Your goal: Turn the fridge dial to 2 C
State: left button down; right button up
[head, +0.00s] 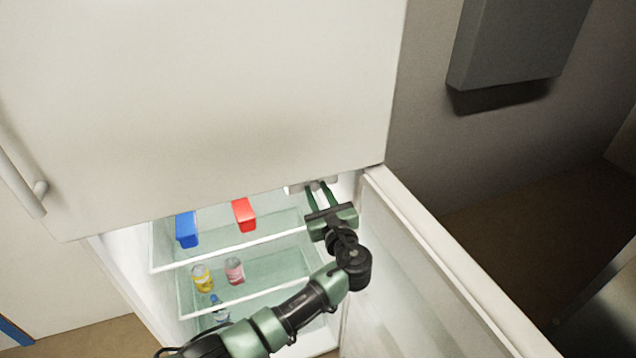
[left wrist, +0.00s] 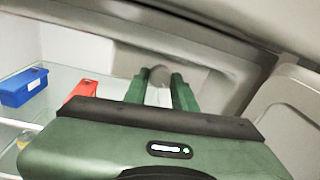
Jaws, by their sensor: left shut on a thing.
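The fridge dial (left wrist: 158,76) is a small greyish round knob high inside the open fridge, in the left wrist view. My left gripper (left wrist: 158,84) has its green fingers on either side of the dial and is shut on it. In the head view my left gripper (head: 319,190) reaches up under the upper door to the control housing (head: 298,187). The dial itself is hidden there, and no temperature marking is readable in either view. My right gripper is not in view.
The fridge door (head: 430,260) stands open on the right, close to my left arm. A blue box (head: 186,230) and a red box (head: 244,214) stand on the upper shelf. A yellow can (head: 202,278) and a pink can (head: 234,270) stand below. The upper door (head: 200,90) is shut.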

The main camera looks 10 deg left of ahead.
pick_arm(q)
jog(key=shift+r+m+p, duration=0.3)
jog(key=shift+m+p, duration=0.45)
jog(key=shift+m, duration=0.65)
jog(key=shift+f+m+p, duration=0.2)
jog(key=shift+m+p, duration=0.1)
jog(key=shift+m, duration=0.5)
jog(key=shift+m+g, duration=0.4)
jog(key=shift+m, duration=1.2)
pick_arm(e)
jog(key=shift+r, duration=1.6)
pick_arm(q)
jog(key=c, duration=1.1)
grip_release()
jog(key=shift+c, duration=0.2)
